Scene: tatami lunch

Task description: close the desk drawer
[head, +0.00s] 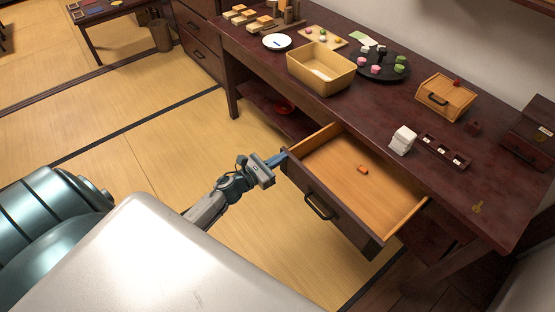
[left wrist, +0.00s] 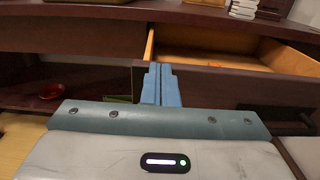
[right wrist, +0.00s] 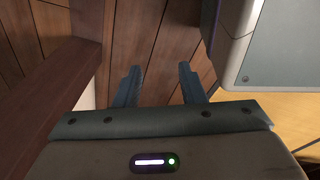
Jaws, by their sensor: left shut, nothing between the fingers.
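The desk drawer (head: 333,207) is pulled well out of the dark red desk (head: 428,93). It has a dark front with a black bar handle (head: 319,207), and a small orange-brown block (head: 363,169) lies inside. My left gripper (head: 276,159) is shut and empty at the left end of the drawer front. In the left wrist view its blue fingers (left wrist: 160,82) are together and overlap the drawer's left front corner; I cannot tell whether they touch it. My right gripper (right wrist: 155,85) is open and empty in the right wrist view, above a wooden plank surface.
A red dish (head: 284,107) sits on the shelf below. The tatami floor (head: 150,150) left of the drawer is clear.

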